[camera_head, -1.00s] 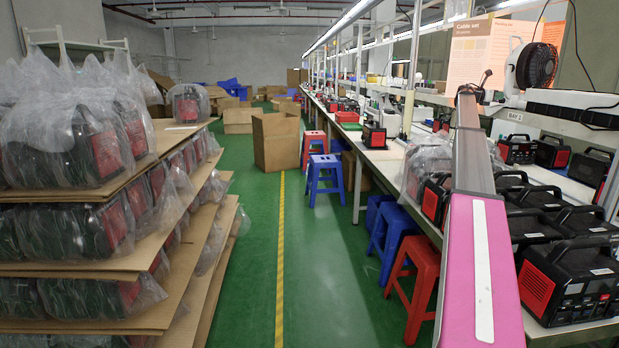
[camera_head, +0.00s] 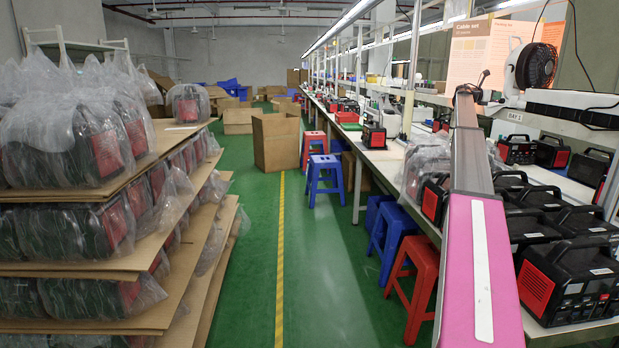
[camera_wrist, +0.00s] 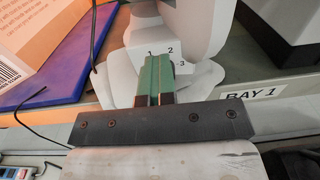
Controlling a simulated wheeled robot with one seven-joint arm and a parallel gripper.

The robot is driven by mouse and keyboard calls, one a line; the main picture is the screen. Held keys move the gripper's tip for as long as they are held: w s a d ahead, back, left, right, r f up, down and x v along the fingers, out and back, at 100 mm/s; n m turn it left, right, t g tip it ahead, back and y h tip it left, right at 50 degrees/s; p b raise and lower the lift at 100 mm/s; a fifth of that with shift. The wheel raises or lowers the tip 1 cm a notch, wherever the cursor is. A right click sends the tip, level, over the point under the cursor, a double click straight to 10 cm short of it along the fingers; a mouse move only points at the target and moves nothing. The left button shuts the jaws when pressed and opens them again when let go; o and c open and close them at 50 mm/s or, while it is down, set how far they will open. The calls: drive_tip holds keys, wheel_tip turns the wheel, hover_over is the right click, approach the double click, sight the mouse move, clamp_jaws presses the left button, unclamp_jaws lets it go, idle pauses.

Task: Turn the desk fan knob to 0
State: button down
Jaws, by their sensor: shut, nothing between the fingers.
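The white desk fan (camera_head: 515,72) with a dark round grille stands on the shelf at the right of the head view. The 0 mark is not visible. My gripper (camera_wrist: 157,62) has green fingers, shut together and empty, in front of the marks. Whether they touch the knob cannot be told.
A "BAY 1" label (camera_wrist: 250,92) is on the shelf edge right of the fingers. A blue flat item (camera_wrist: 62,60) and a printed board (camera_wrist: 40,35) are at the left, with a thin black cable. Black and red power units (camera_head: 565,285) stand on the bench below.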

drive_tip(key=shift+w+d+r, duration=0.4)
drive_tip(key=shift+w+d, duration=0.4)
drive_tip(key=shift+w, duration=0.05)
drive_tip(key=shift+r, duration=0.25)
drive_tip(key=s+a, duration=0.1)
drive_tip(key=a, duration=0.5)
drive_tip(key=shift+a+f, duration=0.25)
drive_tip(key=shift+f, duration=0.1)
